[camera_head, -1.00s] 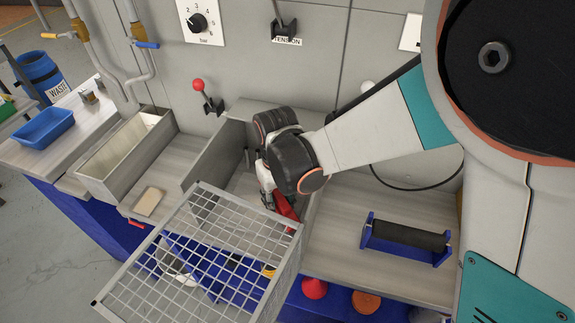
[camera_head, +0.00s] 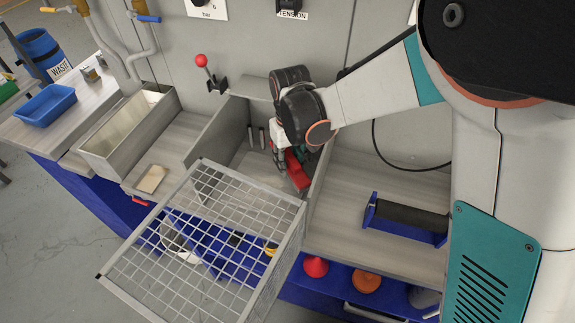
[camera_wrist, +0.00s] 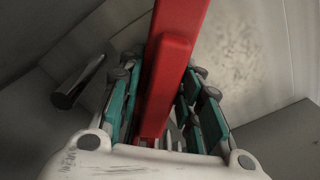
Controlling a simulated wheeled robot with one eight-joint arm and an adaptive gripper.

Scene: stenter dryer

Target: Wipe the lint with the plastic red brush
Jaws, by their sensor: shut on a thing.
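My gripper (camera_head: 290,152) is shut on the red brush (camera_head: 298,172), inside a walled bay in the middle of the bench. In the wrist view the red brush (camera_wrist: 166,75) runs up between the two teal-padded fingers of my gripper (camera_wrist: 165,110). The brush's bristles are hidden. A grey speckled patch that looks like lint (camera_wrist: 240,45) lies on the bay floor right of the brush in the wrist view. In the head view this floor shows pale, partly behind the wire mesh lid. I cannot tell whether the brush touches it.
The wire mesh lid (camera_head: 152,264) stands open in front of the bay. Metal pegs (camera_head: 256,138) rise at the bay's back. A black roller in a blue stand (camera_head: 405,219) is to the right. A tan block (camera_head: 151,179), open trough (camera_head: 103,145) and blue tray (camera_head: 46,105) are left.

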